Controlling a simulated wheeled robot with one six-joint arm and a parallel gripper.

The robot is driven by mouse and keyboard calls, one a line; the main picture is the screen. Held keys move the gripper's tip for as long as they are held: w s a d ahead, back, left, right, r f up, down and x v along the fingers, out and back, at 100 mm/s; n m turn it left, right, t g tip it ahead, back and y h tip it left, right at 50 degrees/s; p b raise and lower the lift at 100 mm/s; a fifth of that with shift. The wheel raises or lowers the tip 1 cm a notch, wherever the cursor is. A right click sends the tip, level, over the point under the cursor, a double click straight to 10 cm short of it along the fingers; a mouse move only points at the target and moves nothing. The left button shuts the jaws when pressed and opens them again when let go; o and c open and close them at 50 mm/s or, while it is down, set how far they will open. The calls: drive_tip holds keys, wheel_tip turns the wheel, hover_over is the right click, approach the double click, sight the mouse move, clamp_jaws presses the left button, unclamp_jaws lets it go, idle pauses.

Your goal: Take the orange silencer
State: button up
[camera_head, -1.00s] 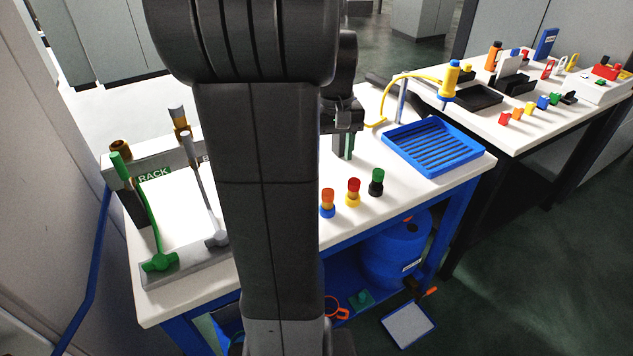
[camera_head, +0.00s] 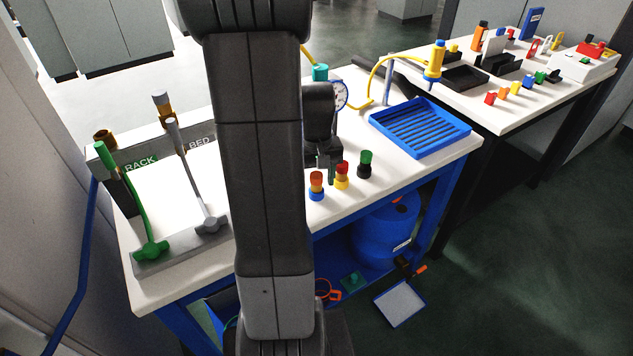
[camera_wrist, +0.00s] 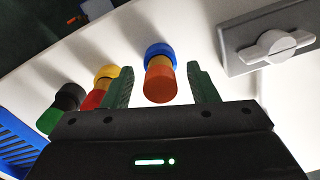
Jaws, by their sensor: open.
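The orange silencer (camera_head: 316,183) stands upright on the white bench, with an orange upper part and a blue base. It also shows in the wrist view (camera_wrist: 160,82), between the two green fingers. My gripper (camera_wrist: 158,75) is open, with one finger on each side of the silencer and a gap at both sides. In the head view my gripper (camera_head: 327,172) is partly hidden and sits just behind the silencer row. I cannot tell how far the fingertips reach down around it.
A red-and-yellow silencer (camera_head: 342,175) and a green-and-black one (camera_head: 365,163) stand close by on the right. A blue tray (camera_head: 420,128) lies further right. A grey rack with a green lever (camera_head: 148,245) and a grey lever (camera_head: 208,222) stands left.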

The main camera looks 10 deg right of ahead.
drive_tip(key=c, duration=1)
drive_tip(key=shift+c, duration=0.2)
